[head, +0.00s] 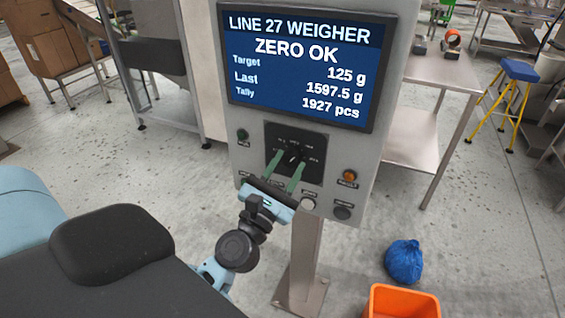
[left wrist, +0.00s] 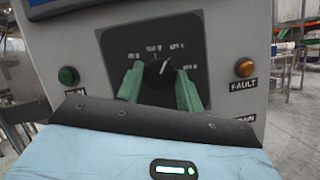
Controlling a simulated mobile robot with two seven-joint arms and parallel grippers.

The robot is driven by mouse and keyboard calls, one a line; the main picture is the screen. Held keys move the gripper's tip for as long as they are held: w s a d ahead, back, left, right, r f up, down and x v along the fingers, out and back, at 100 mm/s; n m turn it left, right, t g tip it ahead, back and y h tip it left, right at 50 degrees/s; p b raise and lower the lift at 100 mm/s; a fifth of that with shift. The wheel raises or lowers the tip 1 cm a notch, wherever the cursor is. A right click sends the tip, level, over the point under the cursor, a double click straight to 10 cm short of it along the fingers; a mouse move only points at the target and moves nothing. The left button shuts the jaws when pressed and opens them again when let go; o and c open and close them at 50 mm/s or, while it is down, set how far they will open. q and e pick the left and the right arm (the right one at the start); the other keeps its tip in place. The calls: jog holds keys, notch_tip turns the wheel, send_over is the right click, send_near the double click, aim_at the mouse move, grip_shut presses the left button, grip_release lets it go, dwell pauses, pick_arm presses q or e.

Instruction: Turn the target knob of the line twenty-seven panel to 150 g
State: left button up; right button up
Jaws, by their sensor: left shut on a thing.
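The line 27 weigher panel (head: 222,80) stands on a metal post. Its screen (head: 295,75) reads "ZERO OK", Target 125 g, Last 1597.5 g and Tally 1927 pcs. The black target knob (head: 293,157) sits on a dark plate with a printed scale, and it also shows in the left wrist view (left wrist: 157,72). The scale's small labels are hard to read. My left gripper (head: 290,162) reaches up from below with its green fingers on either side of the knob, shut on it. Its fingers partly hide the plate. My right gripper is not in view.
A green button (head: 243,135) and an orange fault lamp (head: 349,176) flank the plate. White and dark buttons (head: 342,212) lie below. A blue bag (head: 404,261) and an orange crate (head: 376,296) are on the floor at right. A steel table (head: 440,75) stands behind.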

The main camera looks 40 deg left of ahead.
pick_arm(q)
jog(key=shift+a+r+m+h+p, duration=0.1)
jog(key=shift+r+m+h+p, duration=0.25)
jog(key=shift+m, duration=0.45)
jog(key=m+h+p, duration=0.1)
jog(key=m, duration=0.2)
jog(key=m+h+p, duration=0.2)
jog(key=m, duration=0.1)
jog(key=shift+a+r+g, duration=0.1)
jog(key=shift+r+g, duration=0.05)
jog(key=shift+g, duration=0.25)
jog(key=shift+m+h, duration=0.25)
jog(key=shift+m, duration=0.25)
jog(key=m+g+h, duration=0.1)
jog(key=m, duration=0.2)
jog(key=shift+f+p, duration=0.2)
jog(key=shift+p, duration=0.2)
jog(key=shift+m+g+h, duration=0.3)
jog(key=shift+m+g, duration=0.2)
jog(key=shift+m, duration=0.8)
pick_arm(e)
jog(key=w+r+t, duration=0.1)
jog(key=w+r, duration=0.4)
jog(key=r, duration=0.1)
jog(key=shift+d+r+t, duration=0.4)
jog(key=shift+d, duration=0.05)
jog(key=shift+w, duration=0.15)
pick_arm(q)
jog(key=o, duration=1)
jog(key=shift+f, duration=0.1)
